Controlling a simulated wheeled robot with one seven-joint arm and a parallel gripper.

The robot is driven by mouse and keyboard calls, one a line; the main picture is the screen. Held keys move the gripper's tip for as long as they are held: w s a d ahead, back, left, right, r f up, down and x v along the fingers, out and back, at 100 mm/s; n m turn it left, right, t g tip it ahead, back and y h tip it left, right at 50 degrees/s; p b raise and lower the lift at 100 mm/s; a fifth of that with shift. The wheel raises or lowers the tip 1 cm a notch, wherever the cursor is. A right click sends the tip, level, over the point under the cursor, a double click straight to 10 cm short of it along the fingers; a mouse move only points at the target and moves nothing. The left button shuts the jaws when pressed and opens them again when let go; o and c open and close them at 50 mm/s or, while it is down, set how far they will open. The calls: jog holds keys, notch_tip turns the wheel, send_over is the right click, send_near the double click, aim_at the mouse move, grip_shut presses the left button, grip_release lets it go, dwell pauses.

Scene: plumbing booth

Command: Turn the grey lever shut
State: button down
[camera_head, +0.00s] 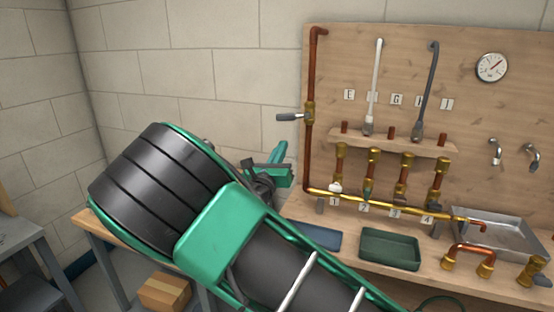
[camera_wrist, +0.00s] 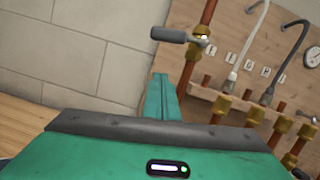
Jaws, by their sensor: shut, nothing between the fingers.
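The grey lever (camera_head: 289,117) sits on a brass valve (camera_head: 309,113) on the vertical copper pipe at the left of the wooden board. Its handle points left, roughly level, across the pipe. In the wrist view the lever (camera_wrist: 168,35) shows near the top, its handle also pointing left from the valve. My gripper (camera_head: 285,150) is below and slightly left of the lever in the head view, apart from it. In the wrist view my gripper (camera_wrist: 160,78) has its green fingers together, with nothing between them, and the lever lies beyond their tips.
The copper pipe (camera_head: 308,160) runs down to a brass manifold with several small valves. A white hose (camera_head: 374,85) and a dark hose (camera_head: 430,90) hang at the middle. A blue tray (camera_head: 318,236), a green tray (camera_head: 389,262) and a metal basin (camera_head: 520,240) are on the bench.

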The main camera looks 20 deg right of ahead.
jog(key=shift+w+d+r, duration=0.15)
jog(key=shift+w+r, duration=0.3)
jog(key=shift+r, duration=0.35)
jog(key=shift+w+d+r, duration=0.2)
jog(key=shift+w+r, duration=0.25)
jog(key=shift+r, duration=0.3)
jog(key=shift+w+d+r, duration=0.15)
jog(key=shift+w+r, duration=0.3)
jog(key=shift+r, duration=0.35)
jog(key=m, duration=0.1)
jog(key=r+m, duration=0.1)
jog(key=shift+w+a+r+m+g+h, duration=0.15)
jog(key=shift+w+a+m+g+h, duration=0.15)
jog(key=shift+m+h, duration=0.1)
jog(key=s+a+f, duration=0.5)
jog(key=s+f, duration=0.1)
jog(key=s, duration=0.2)
jog(key=shift+a+f, duration=0.3)
